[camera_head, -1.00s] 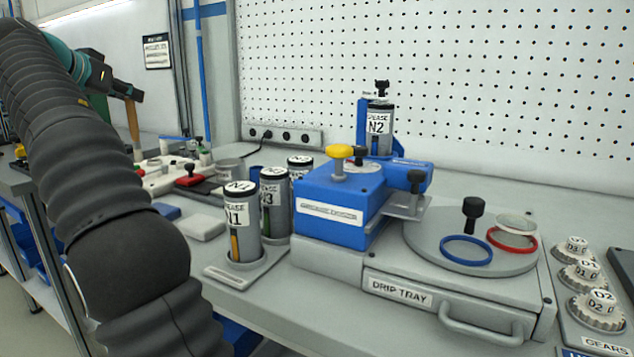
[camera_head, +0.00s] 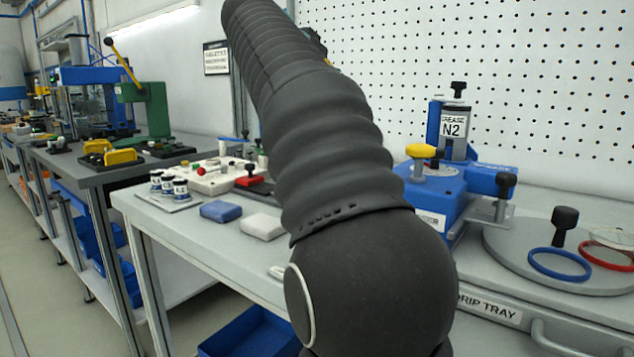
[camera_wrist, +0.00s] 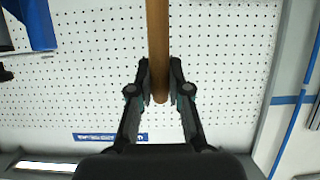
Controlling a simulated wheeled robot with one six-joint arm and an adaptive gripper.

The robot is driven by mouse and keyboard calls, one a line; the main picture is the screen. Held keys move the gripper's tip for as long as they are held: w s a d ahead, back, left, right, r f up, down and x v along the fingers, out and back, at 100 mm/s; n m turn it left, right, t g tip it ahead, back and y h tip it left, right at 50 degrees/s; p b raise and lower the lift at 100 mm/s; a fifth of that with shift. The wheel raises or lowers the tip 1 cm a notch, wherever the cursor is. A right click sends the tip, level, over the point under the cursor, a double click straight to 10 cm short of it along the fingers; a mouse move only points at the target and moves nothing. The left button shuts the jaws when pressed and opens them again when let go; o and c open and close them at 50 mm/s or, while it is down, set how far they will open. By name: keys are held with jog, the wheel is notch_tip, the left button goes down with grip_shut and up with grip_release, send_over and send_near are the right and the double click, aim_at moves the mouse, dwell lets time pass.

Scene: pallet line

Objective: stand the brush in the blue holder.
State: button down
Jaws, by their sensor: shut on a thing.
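In the wrist view my gripper (camera_wrist: 160,78) is shut on the brush, with a finger on each side of its round brown wooden handle (camera_wrist: 158,30). The handle runs up out of the top of that view. Its lower end shows between the fingers, and the bristles are out of sight. In the head view my arm hides the gripper and the brush. I cannot make out the blue holder in either current view; my arm covers the middle of the bench.
A blue grease station (camera_head: 450,185) with a yellow knob stands right of my arm, beside a round plate (camera_head: 560,262) with blue and red rings. Left are a blue block (camera_head: 221,211), a pale block (camera_head: 262,226) and small labelled jars (camera_head: 170,186). A pegboard (camera_wrist: 80,90) stands behind.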

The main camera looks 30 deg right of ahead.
jog(key=w+d+f, duration=0.3)
jog(key=w+f, duration=0.7)
jog(key=f, duration=0.1)
jog(key=shift+w+d, duration=0.3)
jog(key=shift+w, duration=0.1)
jog(key=shift+f, duration=0.15)
jog(key=c, duration=1.1)
grip_release()
